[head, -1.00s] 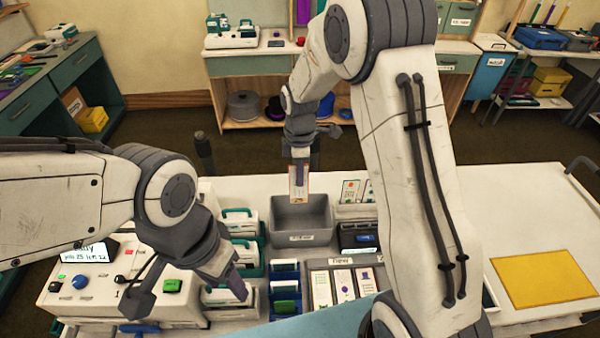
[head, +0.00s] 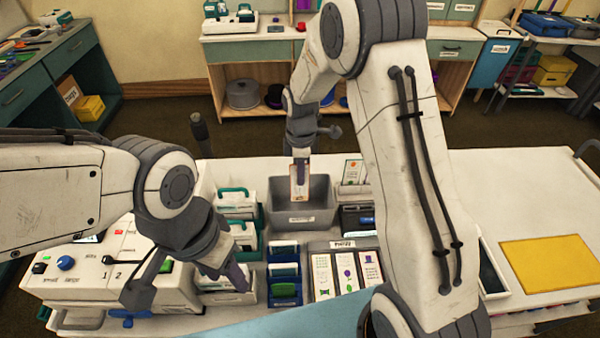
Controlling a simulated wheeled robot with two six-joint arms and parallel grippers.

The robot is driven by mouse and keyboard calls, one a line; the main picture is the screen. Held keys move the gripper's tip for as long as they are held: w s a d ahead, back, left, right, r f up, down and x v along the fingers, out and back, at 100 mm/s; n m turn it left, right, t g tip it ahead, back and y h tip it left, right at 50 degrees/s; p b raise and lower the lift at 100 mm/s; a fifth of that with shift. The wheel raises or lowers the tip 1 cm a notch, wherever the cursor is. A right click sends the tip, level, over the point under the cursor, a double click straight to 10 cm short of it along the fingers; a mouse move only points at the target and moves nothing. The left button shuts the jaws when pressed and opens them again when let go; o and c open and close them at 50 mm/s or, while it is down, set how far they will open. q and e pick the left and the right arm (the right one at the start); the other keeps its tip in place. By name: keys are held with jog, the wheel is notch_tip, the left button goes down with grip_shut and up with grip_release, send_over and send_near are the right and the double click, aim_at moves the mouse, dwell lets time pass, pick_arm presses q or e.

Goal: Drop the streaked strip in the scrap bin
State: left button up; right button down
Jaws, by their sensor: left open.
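The streaked strip (head: 299,187) is a narrow pale card with an orange-brown edge; its streaks are too small to make out. My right gripper (head: 300,172) is shut on its upper part and holds it upright. The grey scrap bin (head: 303,218) stands at the middle of the table, and the strip's lower end shows against its opening. I cannot tell how far down inside it is. My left gripper (head: 236,278) is open and empty, low at the left near the white holders.
Cards lie in a labelled tray (head: 342,244) right of centre. Blue and green holders (head: 284,275) stand left of it. A white machine (head: 110,275) with buttons is at the left.

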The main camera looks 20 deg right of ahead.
jog(key=c, duration=1)
grip_release()
notch_tip(320, 180, up, 11)
jog(key=shift+f+b, duration=0.2)
jog(key=shift+b, duration=0.9)
